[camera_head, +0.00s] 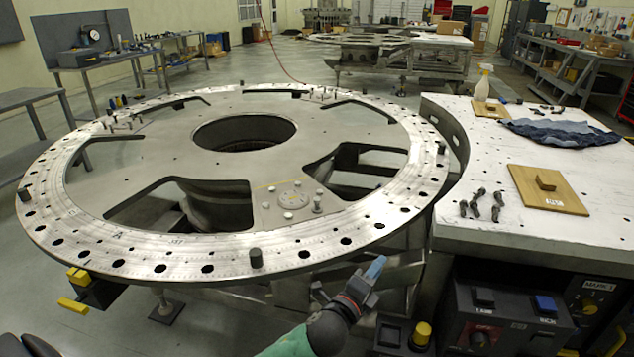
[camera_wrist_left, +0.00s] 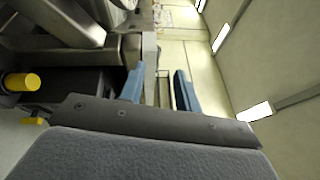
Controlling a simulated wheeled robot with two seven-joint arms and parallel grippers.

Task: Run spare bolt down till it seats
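A large steel turret plate (camera_head: 90,215) with a graduated, hole-filled rim fills the left and middle of the head view. On its near side is a round fitting (camera_head: 291,197) with several bolt heads around it. One bolt (camera_head: 318,202) at its right stands taller than the others. My right gripper is not in view.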

